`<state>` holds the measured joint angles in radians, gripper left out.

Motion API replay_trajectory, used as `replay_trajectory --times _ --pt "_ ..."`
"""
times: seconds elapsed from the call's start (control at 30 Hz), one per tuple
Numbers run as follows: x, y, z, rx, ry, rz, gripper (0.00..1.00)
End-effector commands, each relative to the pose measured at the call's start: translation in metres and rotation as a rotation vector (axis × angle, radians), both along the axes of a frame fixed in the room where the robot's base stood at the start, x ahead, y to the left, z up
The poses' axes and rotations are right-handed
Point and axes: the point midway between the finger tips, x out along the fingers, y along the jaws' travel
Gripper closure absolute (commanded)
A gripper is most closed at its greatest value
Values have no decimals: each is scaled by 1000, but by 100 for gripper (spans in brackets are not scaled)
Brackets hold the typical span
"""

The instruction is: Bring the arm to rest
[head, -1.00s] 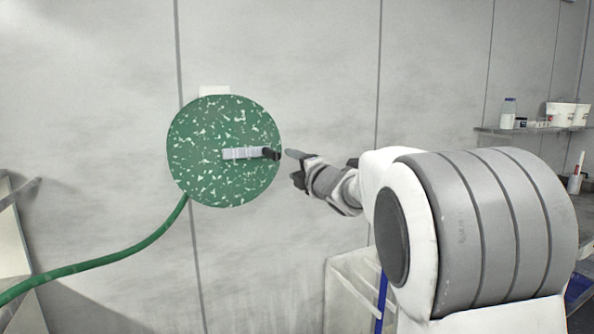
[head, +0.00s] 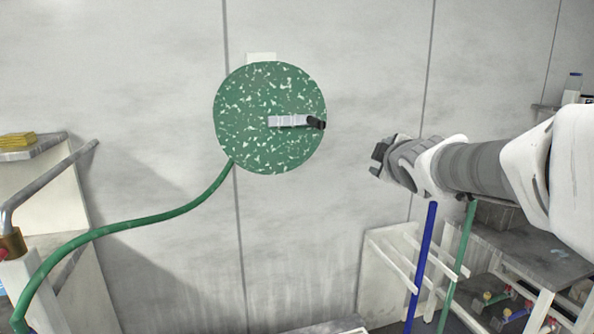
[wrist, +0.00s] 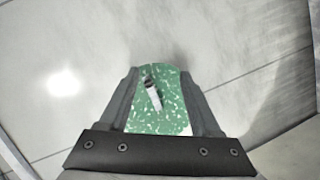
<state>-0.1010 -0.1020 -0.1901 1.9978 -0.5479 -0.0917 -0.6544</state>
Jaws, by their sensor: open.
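My gripper (head: 379,157) is to the right of a round green speckled disc on the wall, with a clear gap between them. In the wrist view my gripper (wrist: 160,75) has its two fingers apart with nothing held between them. The green disc (head: 250,100) has a light grey handle-like bar (head: 288,121) with a black end across its right half. The disc (wrist: 165,115) also shows between the fingers in the wrist view, some way beyond them, with the bar (wrist: 153,95) on it.
A green hose (head: 150,217) runs from the disc's lower edge to the lower left. A blue pole (head: 423,260) and a green pole (head: 459,262) stand below my arm by a white rack (head: 385,260). A yellow sponge-like block (head: 17,140) lies on a ledge at left.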

Motion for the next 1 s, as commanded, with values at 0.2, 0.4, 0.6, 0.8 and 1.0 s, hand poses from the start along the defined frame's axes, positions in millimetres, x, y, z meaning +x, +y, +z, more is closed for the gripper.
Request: replay_trajectory --times 0.2,0.4,0.6,0.8,1.0 --pt "-107 -7 -49 397 238 -246 36" --pt "-208 10 -106 698 461 -459 36" --pt "-297 34 -155 908 655 -649 36" --pt "-322 43 -130 960 718 -712 36" --pt "-321 42 -83 958 717 -710 36"
